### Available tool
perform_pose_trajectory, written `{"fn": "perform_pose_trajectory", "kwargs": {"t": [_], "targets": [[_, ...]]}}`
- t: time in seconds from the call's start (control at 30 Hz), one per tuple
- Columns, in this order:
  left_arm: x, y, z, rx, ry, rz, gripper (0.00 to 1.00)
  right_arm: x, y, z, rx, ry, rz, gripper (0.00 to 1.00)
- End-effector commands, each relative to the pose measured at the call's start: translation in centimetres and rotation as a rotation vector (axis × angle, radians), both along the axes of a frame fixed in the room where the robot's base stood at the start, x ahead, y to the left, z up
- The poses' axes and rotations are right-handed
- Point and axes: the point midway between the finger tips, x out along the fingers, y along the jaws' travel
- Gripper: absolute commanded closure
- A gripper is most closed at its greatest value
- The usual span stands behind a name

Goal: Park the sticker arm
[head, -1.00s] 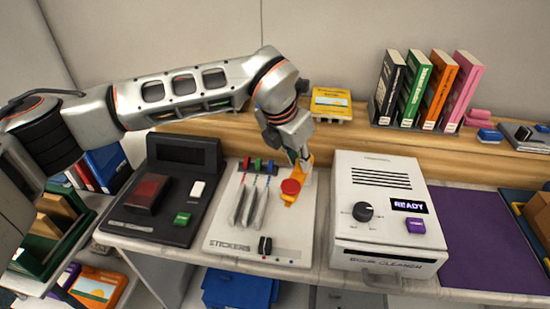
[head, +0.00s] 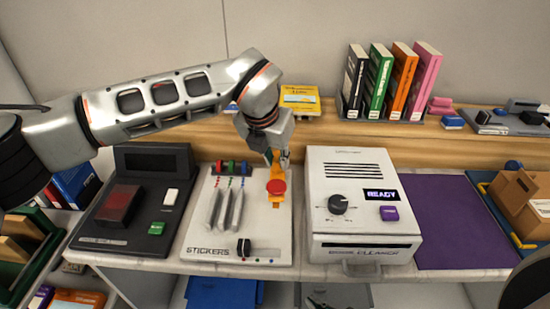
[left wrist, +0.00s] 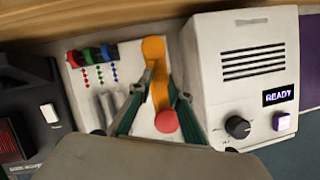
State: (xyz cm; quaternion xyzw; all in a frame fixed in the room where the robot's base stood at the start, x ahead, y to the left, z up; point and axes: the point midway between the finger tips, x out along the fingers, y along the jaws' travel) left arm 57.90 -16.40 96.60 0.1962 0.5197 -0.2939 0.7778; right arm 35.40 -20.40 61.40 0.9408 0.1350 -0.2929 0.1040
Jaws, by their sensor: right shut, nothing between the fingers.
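The white sticker machine (head: 203,238), marked STICKERS, stands on the counter with red, green and blue rollers at its back. Its orange sticker arm (head: 276,201) with a red round pad (head: 276,187) lies at the machine's right side, pointing to the front. My left gripper (head: 279,158) is above its rear part.
A white cleaner box (head: 365,235) with a READY display stands close on the right. A black device (head: 120,236) with a red panel stands on the left. A purple mat (head: 460,225) lies bare farther right. Books (head: 384,85) stand on the ledge behind.

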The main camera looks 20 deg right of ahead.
Motion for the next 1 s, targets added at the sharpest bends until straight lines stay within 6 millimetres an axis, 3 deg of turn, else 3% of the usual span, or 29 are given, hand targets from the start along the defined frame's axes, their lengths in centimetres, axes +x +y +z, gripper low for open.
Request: {"fn": "perform_pose_trajectory", "kwargs": {"t": [0.07, 0.47, 0.63, 1.0], "targets": [[0.0, -0.1, 0.1, -0.002, -0.001, -0.001, 0.65, 0.0, 0.0, 0.0, 0.000, -0.001, 0.000, 1.00], [-0.1, 0.1, 0.4, -0.001, -0.002, -0.002, 0.65, 0.2, -0.2, 0.1, -0.002, -0.004, 0.000, 1.00], [-0.7, 0.6, 2.5, 0.000, -0.004, -0.002, 0.65, 0.1, -0.1, 0.1, -0.001, -0.003, 0.001, 1.00], [-2.8, 2.4, 9.1, -0.001, -0.004, -0.001, 0.65, 0.0, 0.0, 0.0, 0.000, -0.001, 0.000, 1.00]]}}
